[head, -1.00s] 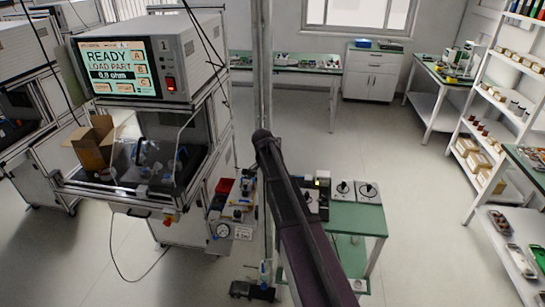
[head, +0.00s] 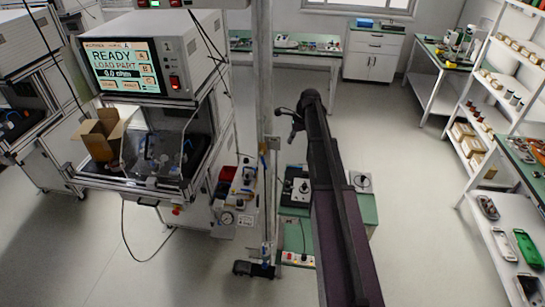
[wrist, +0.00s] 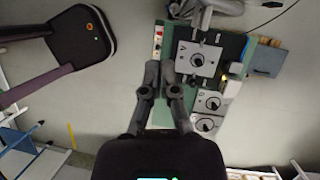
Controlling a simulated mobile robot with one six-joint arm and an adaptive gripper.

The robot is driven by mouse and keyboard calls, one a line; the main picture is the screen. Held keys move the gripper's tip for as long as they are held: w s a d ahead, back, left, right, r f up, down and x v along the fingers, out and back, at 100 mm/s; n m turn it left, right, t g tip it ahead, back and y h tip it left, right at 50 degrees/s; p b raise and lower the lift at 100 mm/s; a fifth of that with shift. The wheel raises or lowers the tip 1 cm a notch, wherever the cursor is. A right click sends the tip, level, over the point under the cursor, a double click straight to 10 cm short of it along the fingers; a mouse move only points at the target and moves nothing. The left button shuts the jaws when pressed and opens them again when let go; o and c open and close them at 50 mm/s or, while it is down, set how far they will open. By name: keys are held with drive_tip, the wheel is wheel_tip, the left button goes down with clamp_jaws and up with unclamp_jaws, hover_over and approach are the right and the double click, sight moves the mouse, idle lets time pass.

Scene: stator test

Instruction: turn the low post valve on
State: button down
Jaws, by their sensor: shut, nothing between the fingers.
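A grey upright post (head: 263,80) stands left of my arm in the head view. A small blue-and-white fitting (head: 265,250) sits low on this post, near the floor; it may be the low post valve, but its handle is too small to read. My gripper (head: 294,132) is right of the post, above the green table and apart from both fittings. In the wrist view my gripper (wrist: 160,68) is shut and empty, over the table's edge. I cannot identify the valve in the wrist view.
A green table (head: 370,208) with boxes and dial units stands under my arm. A test machine (head: 165,60) is at left. A dark block (head: 254,269) lies at the post's foot. Shelves (head: 500,180) stand at right. The floor between is clear.

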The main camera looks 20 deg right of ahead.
sight(263, 162)
drive_tip(key=shift+f, duration=0.15)
idle(0.3)
drive_tip(key=a+r+b+x, duration=0.1)
drive_tip(key=a+b+x, duration=0.1)
drive_tip(key=b+x, duration=0.9)
drive_tip(key=shift+w+a+f, duration=0.4)
drive_tip(key=shift+a+f, duration=0.25)
drive_tip(key=shift+f, duration=0.05)
drive_tip(key=shift+a, duration=0.15)
